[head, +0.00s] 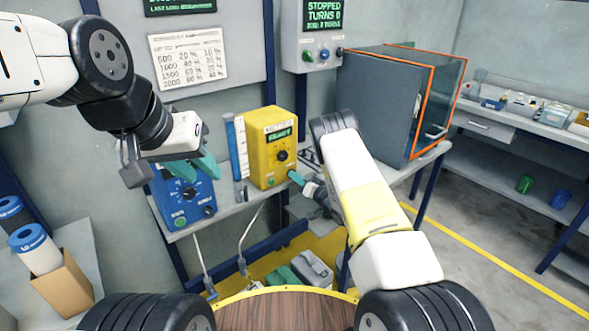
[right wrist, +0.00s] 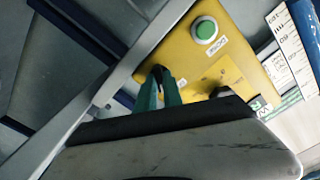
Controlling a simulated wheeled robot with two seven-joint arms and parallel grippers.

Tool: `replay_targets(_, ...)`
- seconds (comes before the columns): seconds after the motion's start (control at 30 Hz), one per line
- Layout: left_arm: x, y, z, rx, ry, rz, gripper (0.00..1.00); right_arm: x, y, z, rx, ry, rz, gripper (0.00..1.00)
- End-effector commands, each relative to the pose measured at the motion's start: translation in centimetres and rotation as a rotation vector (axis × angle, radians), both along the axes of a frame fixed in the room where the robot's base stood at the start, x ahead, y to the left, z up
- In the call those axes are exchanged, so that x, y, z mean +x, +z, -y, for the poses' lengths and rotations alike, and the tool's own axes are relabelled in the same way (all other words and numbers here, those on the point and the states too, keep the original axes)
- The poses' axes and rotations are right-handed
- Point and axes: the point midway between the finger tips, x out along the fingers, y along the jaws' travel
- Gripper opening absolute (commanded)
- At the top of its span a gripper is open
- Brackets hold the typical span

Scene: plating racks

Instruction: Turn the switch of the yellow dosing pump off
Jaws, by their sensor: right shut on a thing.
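The yellow dosing pump (head: 258,148) stands on the bench, with a lit green display (head: 279,134) and a black knob (head: 282,155) on its front. In the right wrist view the pump's yellow face (right wrist: 190,62) shows a green button (right wrist: 205,30) and the black knob (right wrist: 220,92). My right gripper (head: 293,177) is at the pump's lower right edge. In the right wrist view its teal fingers (right wrist: 158,82) are shut on a small black switch (right wrist: 158,73), mostly hidden between them. My left gripper (head: 194,168) is open and empty, in front of the blue unit.
A grey cabinet with orange edges (head: 375,100) stands to the right. A round wooden top (head: 285,312) is in front.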

Motion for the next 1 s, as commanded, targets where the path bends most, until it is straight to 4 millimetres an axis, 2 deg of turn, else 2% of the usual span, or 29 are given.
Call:
replay_targets(0.37, 0.00, 0.00, 0.00, 0.000, 0.000, 0.000, 0.33, 0.00, 0.08, 0.03, -0.151, -0.001, 0.112, 0.00)
replay_targets(1.0, 0.00, 0.00, 0.00, 0.000, 0.000, 0.000, 0.33, -0.07, 0.05, -0.04, -0.637, 0.000, 0.464, 0.00)
